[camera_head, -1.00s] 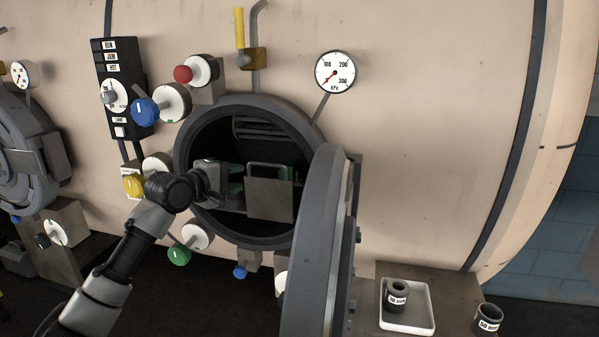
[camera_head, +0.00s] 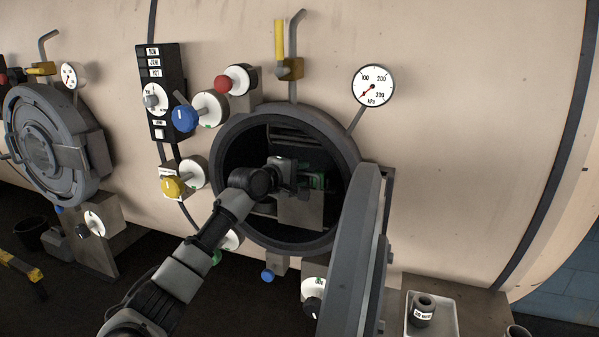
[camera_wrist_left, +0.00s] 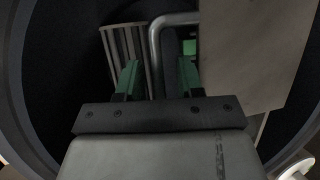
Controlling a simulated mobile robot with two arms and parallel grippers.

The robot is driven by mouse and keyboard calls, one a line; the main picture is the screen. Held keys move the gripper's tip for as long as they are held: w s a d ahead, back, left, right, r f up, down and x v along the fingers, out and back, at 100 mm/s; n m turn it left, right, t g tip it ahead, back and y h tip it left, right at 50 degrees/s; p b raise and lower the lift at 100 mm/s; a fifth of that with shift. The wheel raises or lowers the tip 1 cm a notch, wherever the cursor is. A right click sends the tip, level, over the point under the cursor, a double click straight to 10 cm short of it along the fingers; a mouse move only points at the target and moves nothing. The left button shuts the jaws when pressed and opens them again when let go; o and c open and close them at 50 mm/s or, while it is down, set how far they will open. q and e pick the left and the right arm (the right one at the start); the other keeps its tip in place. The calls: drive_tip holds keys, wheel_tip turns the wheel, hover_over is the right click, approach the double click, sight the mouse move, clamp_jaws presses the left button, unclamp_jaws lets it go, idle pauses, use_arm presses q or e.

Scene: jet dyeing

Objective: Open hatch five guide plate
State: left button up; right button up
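The round hatch (camera_head: 225,150) stands open, with its thick grey door (camera_head: 352,250) swung out to the right. Inside the opening is the guide plate (camera_head: 300,212), a flat grey metal sheet; it fills the right of the left wrist view (camera_wrist_left: 250,50). A bent metal bar handle (camera_wrist_left: 156,60) joins the plate's left side. My left gripper (camera_head: 306,181) reaches into the opening at the plate. In the left wrist view its green fingers (camera_wrist_left: 158,78) are apart, with the handle bar between them; contact cannot be told. My right gripper is not in view.
Knobs in blue (camera_head: 185,118), red (camera_head: 222,84) and yellow (camera_head: 172,187) surround the hatch on the left. A pressure gauge (camera_head: 373,85) is above right. A white tray (camera_head: 448,325) holds a dark ring-shaped part (camera_head: 423,308). A closed hatch (camera_head: 45,145) is at far left.

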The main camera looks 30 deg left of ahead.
use_arm(q)
clamp_jaws()
idle(0.3)
